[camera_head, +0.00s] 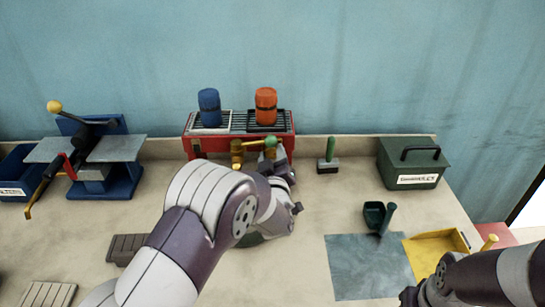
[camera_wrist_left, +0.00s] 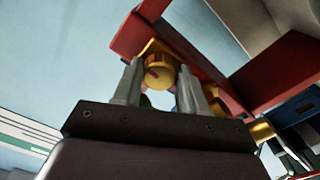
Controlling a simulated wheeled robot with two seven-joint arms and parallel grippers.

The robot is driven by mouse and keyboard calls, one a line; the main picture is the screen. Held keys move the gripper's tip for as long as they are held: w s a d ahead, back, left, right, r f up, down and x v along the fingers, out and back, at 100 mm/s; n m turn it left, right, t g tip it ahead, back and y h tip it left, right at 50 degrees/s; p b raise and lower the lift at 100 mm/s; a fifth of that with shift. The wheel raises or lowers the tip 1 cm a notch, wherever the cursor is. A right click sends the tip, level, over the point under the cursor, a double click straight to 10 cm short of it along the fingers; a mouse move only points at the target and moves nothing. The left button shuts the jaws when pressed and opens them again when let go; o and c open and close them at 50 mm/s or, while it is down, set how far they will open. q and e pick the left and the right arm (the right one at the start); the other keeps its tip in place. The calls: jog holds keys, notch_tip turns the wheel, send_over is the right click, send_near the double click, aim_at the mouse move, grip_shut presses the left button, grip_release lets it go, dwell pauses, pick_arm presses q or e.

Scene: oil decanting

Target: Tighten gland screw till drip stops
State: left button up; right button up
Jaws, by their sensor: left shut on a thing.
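A red stand (camera_head: 212,143) with a slotted top stands against the back wall. Brass fittings (camera_head: 237,152) and a green knob (camera_head: 270,142) show on its front. My left gripper (camera_head: 278,163) is at this front, partly hidden behind my own wrist. In the left wrist view, the two fingers of my left gripper (camera_wrist_left: 160,92) stand on either side of a round brass part (camera_wrist_left: 157,72) with a reddish mark, which looks like the gland screw, below the red frame (camera_wrist_left: 135,35). My right arm is at the lower right; its fingertips are not clear. No drip can be made out.
A blue drum (camera_head: 209,107) and an orange drum (camera_head: 266,105) stand on the red stand. A green-handled brush (camera_head: 328,160), dark green box (camera_head: 411,164), green scoop (camera_head: 375,214), grey sheet (camera_head: 366,270) and yellow tray (camera_head: 428,250) are on the right. A blue clamp device (camera_head: 104,180) stands left.

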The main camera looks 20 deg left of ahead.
pick_arm(q)
jog(key=m, duration=0.4)
jog(key=shift+m, duration=0.3)
jog(key=shift+a+m+p, duration=0.1)
jog(key=shift+m+p, duration=0.45)
jog(key=shift+m, duration=2.05)
jog(key=o, duration=1.1)
jog(key=shift+c, duration=0.2)
jog(key=b+v, duration=0.1)
jog(key=v, duration=1.1)
jog(key=shift+s, duration=0.4)
